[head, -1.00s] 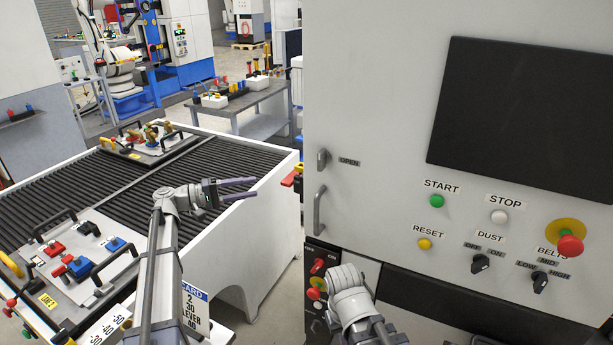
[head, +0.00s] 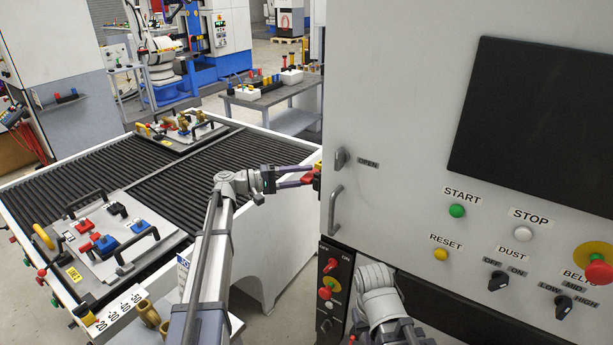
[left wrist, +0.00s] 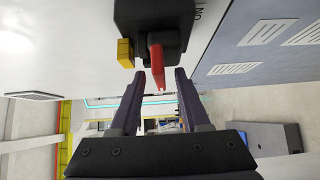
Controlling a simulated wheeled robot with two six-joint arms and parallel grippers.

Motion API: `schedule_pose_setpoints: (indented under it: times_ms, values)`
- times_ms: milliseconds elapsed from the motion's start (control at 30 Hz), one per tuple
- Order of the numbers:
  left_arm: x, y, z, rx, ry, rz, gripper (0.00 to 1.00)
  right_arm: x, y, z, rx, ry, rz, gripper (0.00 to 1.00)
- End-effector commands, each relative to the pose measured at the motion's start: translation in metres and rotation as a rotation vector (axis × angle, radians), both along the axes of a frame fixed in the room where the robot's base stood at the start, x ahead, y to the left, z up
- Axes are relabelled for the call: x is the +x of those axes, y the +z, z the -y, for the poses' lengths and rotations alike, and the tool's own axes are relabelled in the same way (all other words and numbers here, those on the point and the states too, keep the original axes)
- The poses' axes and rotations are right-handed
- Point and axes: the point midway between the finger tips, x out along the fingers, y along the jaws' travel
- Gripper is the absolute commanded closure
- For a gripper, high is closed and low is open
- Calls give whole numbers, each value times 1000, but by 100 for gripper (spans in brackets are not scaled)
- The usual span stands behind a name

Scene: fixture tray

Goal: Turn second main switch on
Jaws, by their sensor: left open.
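A red switch lever (left wrist: 156,62) stands out from a black switch box (left wrist: 158,18) with a yellow block (left wrist: 125,52) beside it. In the head view the red handle (head: 309,177) shows at the left edge of the grey machine cabinet. My left gripper (head: 303,177) is open there, its dark fingers reaching the handle. In the left wrist view the lever's end appears between the two fingertips (left wrist: 157,80), with a gap on both sides. A second red switch (head: 329,266) marked OFF and ON is on the cabinet's lower front panel.
The cabinet front (head: 395,150) carries START, STOP and RESET buttons and rotary knobs. A roller table (head: 150,185) with fixture plates (head: 115,240) stands left of my left arm. My right arm is close to the cabinet's lower front.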

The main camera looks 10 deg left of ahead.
Motion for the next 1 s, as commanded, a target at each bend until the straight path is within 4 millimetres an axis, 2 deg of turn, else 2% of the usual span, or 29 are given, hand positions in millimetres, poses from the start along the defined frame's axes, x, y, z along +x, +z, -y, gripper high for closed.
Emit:
schedule_pose_setpoints:
  times_ms: [133,433,833,1000]
  values:
    - [3,0,9,0,-2,0,54,0,0,0,0,0,0,100]
    - [4,0,10,0,-1,0,54,0,0,0,0,0,0,100]
    - [4,0,10,0,-1,0,99,0,0,0,0,0,0,100]
    - [4,0,10,1,-1,0,100,0,0,0,0,0,0,100]
